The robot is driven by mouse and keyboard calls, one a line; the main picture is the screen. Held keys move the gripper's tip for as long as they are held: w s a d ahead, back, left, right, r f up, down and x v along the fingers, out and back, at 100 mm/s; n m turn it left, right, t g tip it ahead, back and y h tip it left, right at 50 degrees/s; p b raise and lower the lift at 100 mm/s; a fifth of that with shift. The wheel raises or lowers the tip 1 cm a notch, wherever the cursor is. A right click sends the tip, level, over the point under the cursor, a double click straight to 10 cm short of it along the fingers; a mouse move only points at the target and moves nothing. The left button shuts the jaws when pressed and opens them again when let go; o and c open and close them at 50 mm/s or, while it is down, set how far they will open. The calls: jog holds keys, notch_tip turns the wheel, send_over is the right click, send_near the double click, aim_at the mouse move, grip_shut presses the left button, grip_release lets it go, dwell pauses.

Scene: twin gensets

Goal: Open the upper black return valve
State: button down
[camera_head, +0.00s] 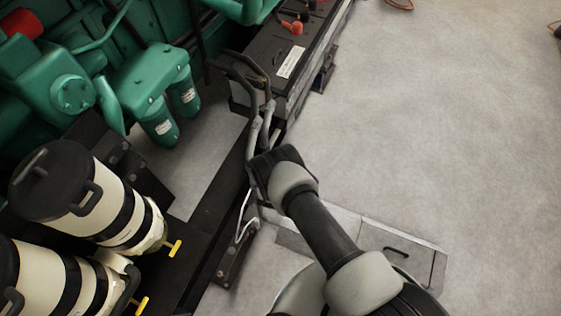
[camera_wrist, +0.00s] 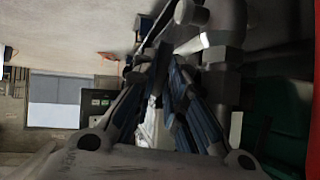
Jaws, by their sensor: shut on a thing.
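My gripper (camera_head: 274,163) is in the middle of the head view, at the lower end of a pair of grey pipes (camera_head: 254,134) with black hoses on top. In the wrist view, the fingers of my gripper (camera_wrist: 168,72) have blue inner faces and come together beside a thick grey pipe (camera_wrist: 226,38) with a fitting. They are shut on a narrow dark part at the pipework, which appears to be the handle of the black return valve. Its shape and angle are mostly hidden by the fingers and shadow. In the head view my gripper covers the valve.
A black battery box (camera_head: 262,86) with red terminals stands behind the pipes. Cream filter canisters (camera_head: 108,205) with yellow handles stand at left, near green engine filters (camera_head: 158,128). A black frame rail (camera_head: 205,236) runs below.

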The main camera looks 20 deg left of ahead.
jog(key=c, duration=1.6)
grip_release()
jog(key=shift+c, duration=0.2)
jog(key=v, duration=1.2)
jog(key=shift+a, duration=0.1)
jog(key=shift+c, duration=0.3)
